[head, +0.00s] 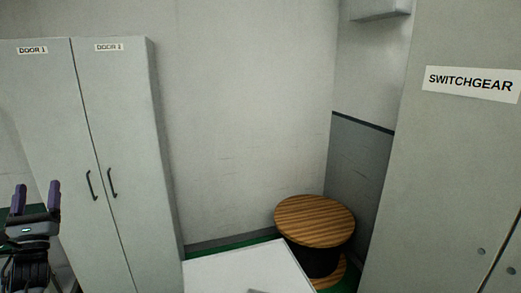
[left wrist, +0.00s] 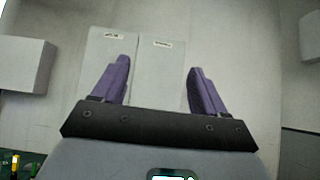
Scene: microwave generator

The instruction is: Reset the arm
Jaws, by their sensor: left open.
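My left gripper (head: 37,197) stands upright at the far left of the head view, in front of the grey cabinet. Its two purple fingers are apart with nothing between them. The left wrist view also shows the open, empty fingers (left wrist: 156,82), with the grey double-door cabinet (left wrist: 133,68) beyond them. My right gripper is not in view.
The closed grey cabinet (head: 120,150) with black handles stands at the left. A grey switchgear cabinet (head: 450,180) is at the right. A wooden-topped cable spool (head: 315,218) stands in the back corner, beside a white flat surface (head: 235,272) at the bottom.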

